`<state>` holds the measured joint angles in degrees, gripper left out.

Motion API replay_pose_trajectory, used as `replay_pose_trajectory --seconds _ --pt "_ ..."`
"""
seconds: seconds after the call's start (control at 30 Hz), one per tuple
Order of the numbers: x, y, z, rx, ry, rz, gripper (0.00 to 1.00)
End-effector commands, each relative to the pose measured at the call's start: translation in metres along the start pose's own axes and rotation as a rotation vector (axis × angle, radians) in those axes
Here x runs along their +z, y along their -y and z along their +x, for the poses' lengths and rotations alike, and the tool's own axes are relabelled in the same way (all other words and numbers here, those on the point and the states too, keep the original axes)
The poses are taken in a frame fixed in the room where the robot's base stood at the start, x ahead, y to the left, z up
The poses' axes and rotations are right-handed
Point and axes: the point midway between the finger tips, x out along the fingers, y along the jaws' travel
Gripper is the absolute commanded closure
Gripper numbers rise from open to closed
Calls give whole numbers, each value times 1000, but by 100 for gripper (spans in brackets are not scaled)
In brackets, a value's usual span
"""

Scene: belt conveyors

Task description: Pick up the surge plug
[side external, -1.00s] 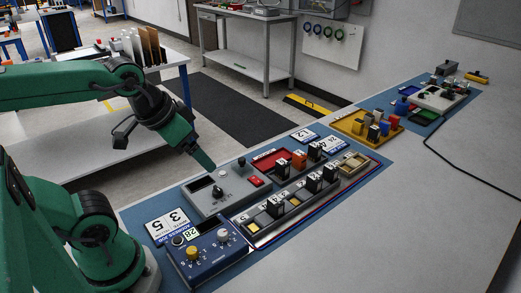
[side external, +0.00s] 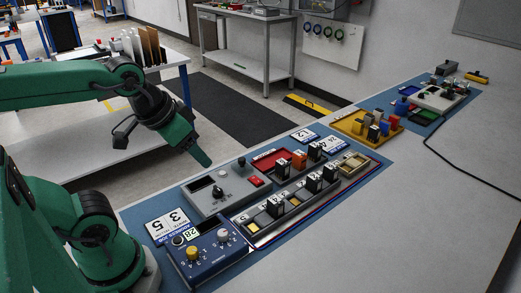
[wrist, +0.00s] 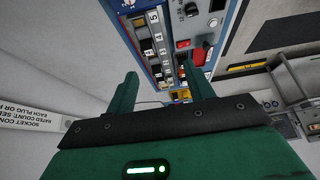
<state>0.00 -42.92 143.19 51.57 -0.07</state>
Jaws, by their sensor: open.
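Several black plugs with white labels stand upright in a socket strip (side external: 246,227) and in a red tray (side external: 259,157) behind it. One orange-red plug (side external: 299,159) stands among the black plugs in the tray area. Which plug is the surge plug I cannot tell, because the labels are too small to read. My gripper (side external: 207,162) is above and left of the red tray, over the grey box's far side, apart from all plugs. In the wrist view my gripper (wrist: 161,76) shows two spread green fingers with nothing between them.
A grey control box (side external: 228,187) with a red switch and a blue box (side external: 209,255) with knobs stand near the arm. A yellow tray (side external: 361,129) of coloured parts lies farther back. The grey tabletop (side external: 385,220) at right is clear except for a black cable.

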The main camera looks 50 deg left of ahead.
Motion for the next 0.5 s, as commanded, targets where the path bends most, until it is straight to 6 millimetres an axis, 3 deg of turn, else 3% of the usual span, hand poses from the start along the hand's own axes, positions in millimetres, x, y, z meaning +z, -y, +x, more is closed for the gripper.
replay_pose_trajectory --seconds 0.27,0.5 --pt "-18 1 -1 -3 21 -61 47" --pt "-57 4 3 -13 67 -207 47"
